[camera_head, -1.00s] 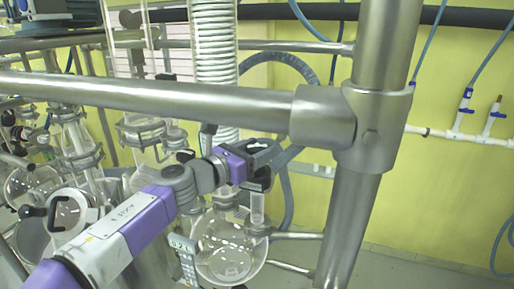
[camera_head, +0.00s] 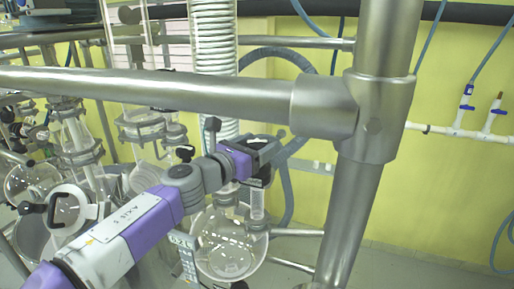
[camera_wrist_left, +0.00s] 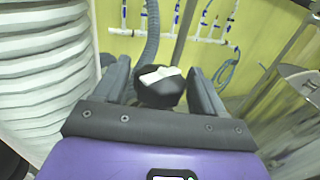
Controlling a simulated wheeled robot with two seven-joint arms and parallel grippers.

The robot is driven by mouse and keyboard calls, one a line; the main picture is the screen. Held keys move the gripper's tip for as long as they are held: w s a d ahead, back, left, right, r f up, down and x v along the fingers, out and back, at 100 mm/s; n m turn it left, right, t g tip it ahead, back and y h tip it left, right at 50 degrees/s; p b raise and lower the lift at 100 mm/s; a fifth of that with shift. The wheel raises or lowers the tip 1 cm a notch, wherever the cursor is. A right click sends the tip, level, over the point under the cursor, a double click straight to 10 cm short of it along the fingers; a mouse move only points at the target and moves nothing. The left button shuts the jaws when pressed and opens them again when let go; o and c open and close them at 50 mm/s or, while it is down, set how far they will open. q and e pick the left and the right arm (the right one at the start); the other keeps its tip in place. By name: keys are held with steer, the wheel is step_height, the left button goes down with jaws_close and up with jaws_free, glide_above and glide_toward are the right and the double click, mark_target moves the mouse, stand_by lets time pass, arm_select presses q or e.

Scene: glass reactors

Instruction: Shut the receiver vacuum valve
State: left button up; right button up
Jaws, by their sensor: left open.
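My left gripper (camera_head: 272,146) is at the middle of the head view, just below the thick horizontal steel bar and above the round glass receiver flask (camera_head: 226,250). In the left wrist view the gripper (camera_wrist_left: 160,84) is open. A dark knob with a white top (camera_wrist_left: 158,76) shows between its two fingers, with gaps at both sides; it looks like the valve handle. A clear glass tube (camera_head: 257,204) stands below the gripper, beside the flask.
The steel bar (camera_head: 150,88) and the upright post (camera_head: 352,205) stand close in front and to the right of the gripper. A white ribbed hose (camera_head: 214,40) rises behind the bar and shows large at the left of the wrist view (camera_wrist_left: 40,80). A grey hose (camera_head: 288,190) hangs behind.

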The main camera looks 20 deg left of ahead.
arm_select(q)
steer(key=n+y, duration=0.2)
steer(key=y, duration=0.1)
steer(key=n+y+b, duration=0.1)
steer(key=n+y, duration=0.1)
steer(key=y, duration=0.2)
steer(key=shift+d, duration=0.1)
steer(key=shift+n+y, duration=1.3)
steer(key=shift+y, duration=0.3)
steer(key=shift+c, duration=0.3)
steer(key=c, duration=0.7)
steer(key=shift+a+m+t+h, duration=0.15)
steer(key=shift+m+h, duration=0.5)
steer(key=shift+h, duration=0.35)
steer(key=shift+a+m+t+h, duration=0.15)
steer(key=shift+m+h, duration=0.5)
steer(key=shift+h, duration=0.35)
steer(key=m+h+p, duration=0.1)
steer(key=m+h, duration=0.1)
steer(key=h, duration=0.1)
steer(key=m+h+p, duration=0.1)
steer(key=m+h, duration=0.1)
steer(key=h, duration=0.2)
steer(key=shift+d+m+g, duration=0.1)
steer(key=shift+m+g, duration=0.3)
steer(key=shift+m+g+h, duration=0.3)
steer(key=shift+m+h, duration=0.2)
steer(key=shift+h, duration=0.4)
steer(key=shift+d, duration=0.1)
